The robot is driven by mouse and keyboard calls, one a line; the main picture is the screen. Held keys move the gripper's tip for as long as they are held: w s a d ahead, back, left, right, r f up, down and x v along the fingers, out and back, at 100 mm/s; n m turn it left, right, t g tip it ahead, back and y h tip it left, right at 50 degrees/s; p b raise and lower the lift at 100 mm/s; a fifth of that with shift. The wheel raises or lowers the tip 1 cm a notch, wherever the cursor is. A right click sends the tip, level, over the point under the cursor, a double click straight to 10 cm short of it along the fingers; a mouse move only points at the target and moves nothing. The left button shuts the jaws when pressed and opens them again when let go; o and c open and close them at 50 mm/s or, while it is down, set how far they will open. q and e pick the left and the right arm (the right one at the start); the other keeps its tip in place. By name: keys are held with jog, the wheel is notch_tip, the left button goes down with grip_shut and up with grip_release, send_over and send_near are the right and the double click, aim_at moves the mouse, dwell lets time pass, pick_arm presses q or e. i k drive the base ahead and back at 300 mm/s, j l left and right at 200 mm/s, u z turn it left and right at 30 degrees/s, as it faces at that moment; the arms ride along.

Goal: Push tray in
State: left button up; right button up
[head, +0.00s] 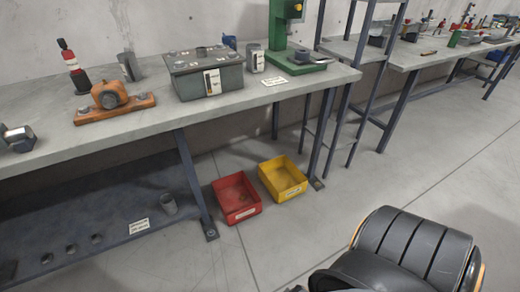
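I cannot make out a thing that is surely the tray. The closest tray-like things are two open bins on the floor by the end of the workbench. The red bin (236,214) is on the left, with a pale label on its front and something dark inside. The yellow bin (292,191) sits to its right and a little further back. Both look upright, close to each other by the bench leg. Neither of my grippers shows in the head view. A small grey piece at the bottom edge, left of the chair, is too cut off to identify.
A workbench (135,138) holds an orange bearing block (113,100), a grey-green box (207,78) and a green press (286,35). A black padded chair (405,245) stands front right. The floor between the bins and chair is clear.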

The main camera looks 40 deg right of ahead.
aim_at(301, 57)
jog(key=z, duration=1.85)
jog(key=i+l+z, duration=0.1)
jog(key=i+l, duration=0.35)
jog(key=i, duration=0.15)
jog(key=i+l+z, duration=0.1)
jog(key=i+l, duration=0.35)
jog(key=i, duration=0.15)
